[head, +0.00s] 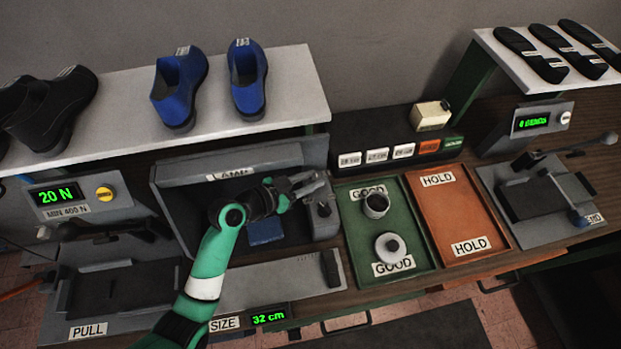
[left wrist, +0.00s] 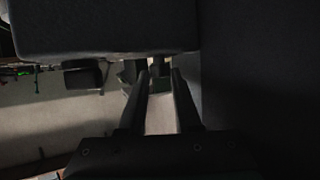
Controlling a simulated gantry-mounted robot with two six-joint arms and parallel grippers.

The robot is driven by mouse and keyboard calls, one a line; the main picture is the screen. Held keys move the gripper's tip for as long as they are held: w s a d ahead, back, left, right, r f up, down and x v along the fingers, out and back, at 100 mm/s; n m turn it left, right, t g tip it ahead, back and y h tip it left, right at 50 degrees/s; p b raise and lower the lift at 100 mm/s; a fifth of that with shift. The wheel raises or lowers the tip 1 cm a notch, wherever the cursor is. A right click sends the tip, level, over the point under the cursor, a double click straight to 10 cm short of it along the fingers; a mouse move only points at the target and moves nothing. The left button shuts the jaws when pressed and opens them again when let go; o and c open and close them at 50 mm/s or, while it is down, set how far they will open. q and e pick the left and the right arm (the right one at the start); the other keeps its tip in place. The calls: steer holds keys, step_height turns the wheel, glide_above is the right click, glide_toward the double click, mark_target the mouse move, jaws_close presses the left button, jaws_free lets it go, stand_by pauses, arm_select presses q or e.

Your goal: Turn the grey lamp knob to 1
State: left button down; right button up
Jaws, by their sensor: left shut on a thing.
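The lamp station is a grey box with a label reading LAMP (head: 232,174) and a grey side block (head: 322,228) at its right end. My left gripper (head: 312,186) is at the top of that block, its fingers closed there. In the left wrist view, my left gripper (left wrist: 160,76) has a small dark piece (left wrist: 161,86) between its fingertips, seemingly the lamp knob. The fingers hide most of the knob, and its pointer and number marks cannot be read. My right gripper is not in view.
A green GOOD tray (head: 412,232) holding a cup-like container and a round white-topped item is right of the lamp station. An orange HOLD tray (head: 462,212) follows. Blue shoes (head: 180,88) stand on the shelf above. A SIZE plate (head: 285,284) lies in front.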

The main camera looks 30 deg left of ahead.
arm_select(q)
steer(key=n+y+p, duration=0.1)
steer(key=p, duration=0.1)
steer(key=n+y+p, duration=0.1)
steer(key=y+p, duration=0.1)
steer(key=d+n+t+y+p, duration=0.1)
steer(key=p, duration=0.1)
steer(key=shift+s+r+n+p, duration=0.15)
steer(key=shift+r+n+p, duration=0.15)
steer(key=shift+p, duration=0.05)
steer(key=shift+f+n+y, duration=0.15)
steer(key=shift+n+y, duration=0.25)
steer(key=shift+y, duration=0.1)
steer(key=shift+d+f+n+y+b, duration=0.2)
steer(key=shift+f+n+y+b, duration=0.15)
steer(key=shift+n+y, duration=0.45)
steer(key=n+y+b, duration=0.1)
steer(key=y+b, duration=0.1)
steer(key=b, duration=0.1)
steer(key=shift+d+n, duration=0.1)
steer(key=shift+n, duration=0.3)
steer(key=shift+r+n+g+y+b, duration=0.1)
steer(key=shift+n+g+y+b, duration=0.2)
steer(key=shift+n+y+b, duration=0.55)
